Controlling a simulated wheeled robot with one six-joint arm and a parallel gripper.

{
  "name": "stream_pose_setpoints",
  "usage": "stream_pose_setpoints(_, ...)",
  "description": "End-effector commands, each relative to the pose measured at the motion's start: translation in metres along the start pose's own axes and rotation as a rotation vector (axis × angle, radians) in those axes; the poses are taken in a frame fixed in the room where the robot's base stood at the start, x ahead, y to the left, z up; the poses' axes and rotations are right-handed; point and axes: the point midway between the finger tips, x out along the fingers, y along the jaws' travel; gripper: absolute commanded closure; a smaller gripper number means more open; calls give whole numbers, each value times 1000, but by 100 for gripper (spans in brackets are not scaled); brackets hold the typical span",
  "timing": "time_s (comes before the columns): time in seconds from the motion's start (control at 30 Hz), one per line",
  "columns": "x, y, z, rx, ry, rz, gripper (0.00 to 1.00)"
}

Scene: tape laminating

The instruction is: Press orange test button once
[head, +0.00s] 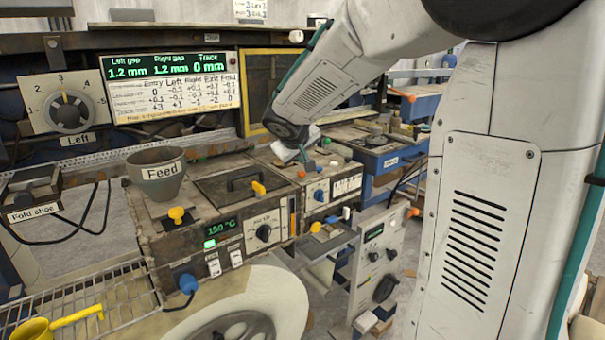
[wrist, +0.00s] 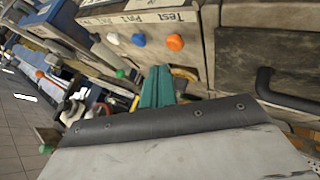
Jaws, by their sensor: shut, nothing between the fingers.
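The orange button (wrist: 175,41) sits at the right end of a row on a box face in the wrist view. A blue button (wrist: 138,39) and a white button (wrist: 112,38) are beside it. A partly legible "Test" label (wrist: 150,17) is on the box. My gripper (wrist: 158,72) has teal fingers, shut and empty, pointing towards the box just below the orange button in the picture. The fingers look apart from it. My gripper (head: 304,155) is partly hidden by my arm in the head view.
A grey feed cup (head: 157,172) stands on a worn control box with a yellow knob (head: 177,215). A black handle (wrist: 285,95) sticks out at the right of the wrist view. A white control panel (head: 380,255) stands to the right of the small buttons.

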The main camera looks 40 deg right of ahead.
Motion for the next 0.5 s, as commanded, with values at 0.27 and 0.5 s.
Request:
stream_pose_setpoints(0.27,-20,15,-15,1,1,1,100)
stream_pose_setpoints(0.5,-28,20,-20,0,0,0,100)
